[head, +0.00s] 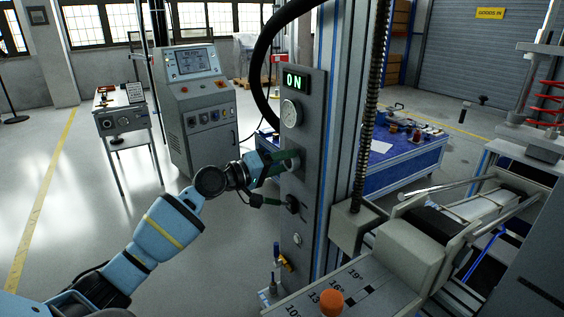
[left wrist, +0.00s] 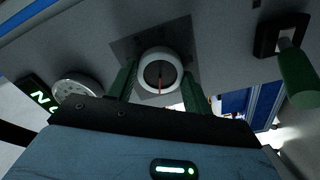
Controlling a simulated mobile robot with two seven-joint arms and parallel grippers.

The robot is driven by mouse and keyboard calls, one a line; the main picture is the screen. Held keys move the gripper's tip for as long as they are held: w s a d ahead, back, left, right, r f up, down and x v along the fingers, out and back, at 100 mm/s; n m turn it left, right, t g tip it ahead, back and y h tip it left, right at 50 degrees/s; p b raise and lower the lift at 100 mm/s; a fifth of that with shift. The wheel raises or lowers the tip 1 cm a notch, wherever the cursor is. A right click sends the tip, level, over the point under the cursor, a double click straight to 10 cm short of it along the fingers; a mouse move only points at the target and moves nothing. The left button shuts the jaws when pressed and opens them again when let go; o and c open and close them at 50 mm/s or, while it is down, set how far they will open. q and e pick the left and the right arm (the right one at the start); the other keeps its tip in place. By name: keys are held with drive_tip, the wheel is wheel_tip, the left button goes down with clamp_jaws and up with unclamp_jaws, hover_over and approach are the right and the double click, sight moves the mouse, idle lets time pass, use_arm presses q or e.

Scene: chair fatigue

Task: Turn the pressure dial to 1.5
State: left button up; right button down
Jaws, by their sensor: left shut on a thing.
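The pressure dial (left wrist: 160,76) is a round white knob with a dark face and a red pointer line, on a grey plate. In the left wrist view it sits between the two green fingers of my left gripper (left wrist: 159,88). In the head view my left gripper (head: 284,163) reaches the upright grey panel (head: 300,135) from the left, shut on the dial, which is mostly hidden there. No scale numbers are readable on the dial. A round gauge (head: 291,113) sits above it, under a lit green "ON" display (head: 294,80). My right gripper is not in view.
A green-handled part with a black mount (head: 291,204) projects from the panel just below my gripper. A black hose (head: 258,75) loops at the panel's upper left. A control console (head: 195,105) stands behind left. A blue table (head: 405,160) with small items is behind right.

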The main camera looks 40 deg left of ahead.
use_arm(q)
drive_tip(key=o, duration=1)
drive_tip(key=b+v, duration=0.1)
drive_tip(key=v, duration=0.7)
drive_tip(key=shift+w, duration=0.1)
